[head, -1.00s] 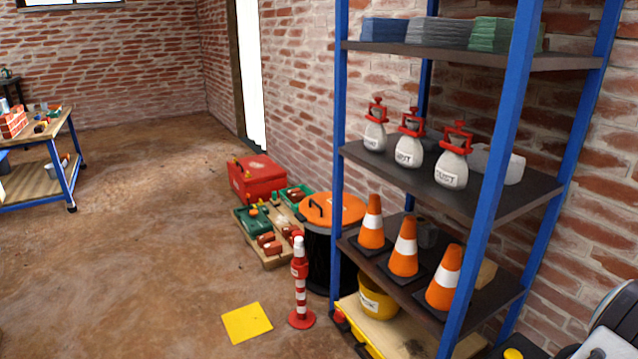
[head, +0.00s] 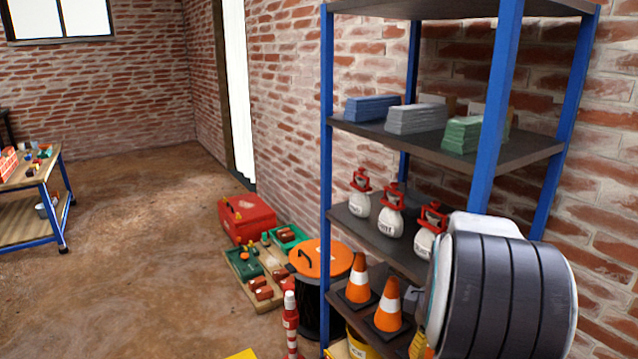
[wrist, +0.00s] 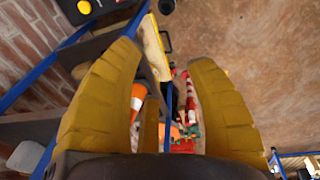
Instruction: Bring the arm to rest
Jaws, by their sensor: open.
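My gripper (wrist: 166,62) shows in the wrist view with its two yellow fingers spread apart and nothing held between them. Past the gap lie a red-and-white post (wrist: 191,95), part of an orange cone (wrist: 138,98) and a thin blue shelf upright, all beyond the fingers. In the head view my dark ribbed arm link (head: 505,290) stands at the lower right, in front of the shelf. It hides the right part of the lower shelves. The gripper itself cannot be made out clearly there.
A blue-framed shelf (head: 326,190) holds stacked sheets (head: 417,118), white bags with red tops (head: 391,220) and orange cones (head: 389,302). An orange-lidded drum (head: 320,258) and red toolbox (head: 247,215) stand left of it. The brown floor (head: 140,270) further left is mostly clear.

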